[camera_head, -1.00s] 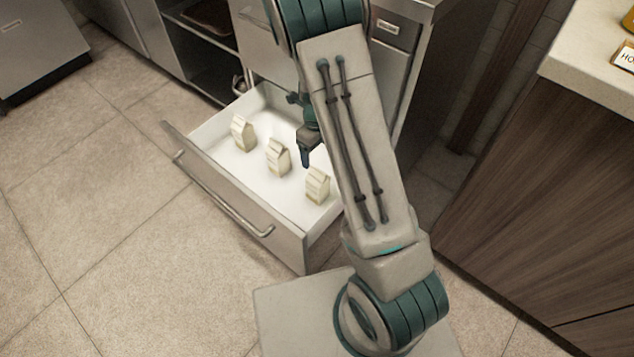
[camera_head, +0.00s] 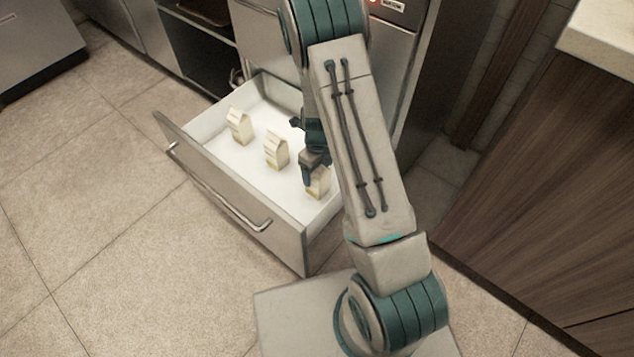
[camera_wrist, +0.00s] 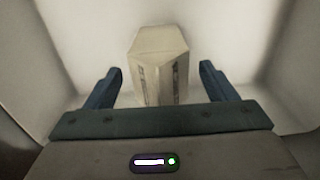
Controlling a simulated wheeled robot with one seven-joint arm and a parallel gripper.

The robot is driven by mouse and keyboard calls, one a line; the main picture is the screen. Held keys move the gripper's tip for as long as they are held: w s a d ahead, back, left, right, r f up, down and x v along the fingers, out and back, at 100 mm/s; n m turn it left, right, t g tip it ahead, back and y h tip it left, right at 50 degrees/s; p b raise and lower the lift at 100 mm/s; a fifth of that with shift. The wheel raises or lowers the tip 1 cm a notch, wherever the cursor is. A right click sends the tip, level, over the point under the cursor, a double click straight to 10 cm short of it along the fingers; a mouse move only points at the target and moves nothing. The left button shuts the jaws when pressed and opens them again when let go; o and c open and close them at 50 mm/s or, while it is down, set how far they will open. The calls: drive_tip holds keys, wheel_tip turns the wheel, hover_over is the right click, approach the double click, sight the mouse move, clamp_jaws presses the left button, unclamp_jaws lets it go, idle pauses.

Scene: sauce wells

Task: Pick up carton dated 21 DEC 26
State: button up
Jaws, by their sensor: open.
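Three small cream cartons stand upright in the open white-lined drawer (camera_head: 262,187): a left carton (camera_head: 239,127), a middle carton (camera_head: 276,150) and a right carton (camera_head: 320,186). Dates on them are too small to read. My gripper (camera_head: 308,178) is at the right carton and partly covers it. In the wrist view, my gripper (camera_wrist: 159,85) is open, with one blue finger on each side of a carton (camera_wrist: 158,62). Gaps show between the fingers and the carton. The carton has dark print on two faces, unreadable here.
The drawer's steel front (camera_head: 225,190) with its bar handle (camera_head: 215,192) faces the open tiled floor (camera_head: 80,220). A wood-sided counter (camera_head: 560,170) stands at the right. A dark open shelf (camera_head: 200,60) is behind the drawer's left side.

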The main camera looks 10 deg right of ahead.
drive_tip(key=shift+f, duration=0.6)
drive_tip(key=shift+r, duration=0.15)
drive_tip(key=c, duration=1.4)
